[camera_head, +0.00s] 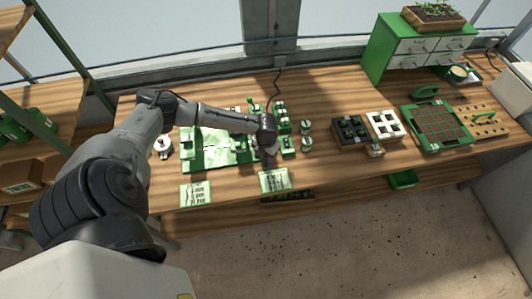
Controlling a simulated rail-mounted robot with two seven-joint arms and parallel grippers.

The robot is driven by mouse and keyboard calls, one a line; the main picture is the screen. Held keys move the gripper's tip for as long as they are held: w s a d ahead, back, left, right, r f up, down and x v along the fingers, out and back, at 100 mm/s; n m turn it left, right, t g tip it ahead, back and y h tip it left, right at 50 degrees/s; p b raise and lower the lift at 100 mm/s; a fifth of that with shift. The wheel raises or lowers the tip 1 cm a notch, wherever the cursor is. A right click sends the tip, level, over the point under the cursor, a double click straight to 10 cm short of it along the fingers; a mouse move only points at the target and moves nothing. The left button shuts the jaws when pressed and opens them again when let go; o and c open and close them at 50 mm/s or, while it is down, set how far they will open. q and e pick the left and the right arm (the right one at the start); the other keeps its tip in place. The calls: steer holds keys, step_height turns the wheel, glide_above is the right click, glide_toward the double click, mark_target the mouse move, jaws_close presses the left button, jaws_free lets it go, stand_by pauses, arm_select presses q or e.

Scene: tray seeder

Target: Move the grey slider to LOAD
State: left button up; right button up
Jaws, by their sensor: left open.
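My left arm reaches in from the left across the bench. My left gripper (268,158) points down at the bench's front part, between the green seeder panel (205,157) and a column of green control parts (284,126). It is open, and I see nothing held in it. The grey slider and its LOAD mark cannot be made out; they are too small or hidden by my arm and gripper. Whether the gripper touches any part cannot be told. My right gripper is not in view.
Two round knobs (307,143) stand right of the controls. Printed cards (275,180) lie at the front edge. A black tray (349,131), white tray (384,125) and green-rimmed soil tray (407,122) sit further right. A green drawer cabinet (380,48) stands behind.

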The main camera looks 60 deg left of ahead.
arm_select(q)
steer(key=shift+c, duration=0.2)
jaws_close()
stand_by(0.4)
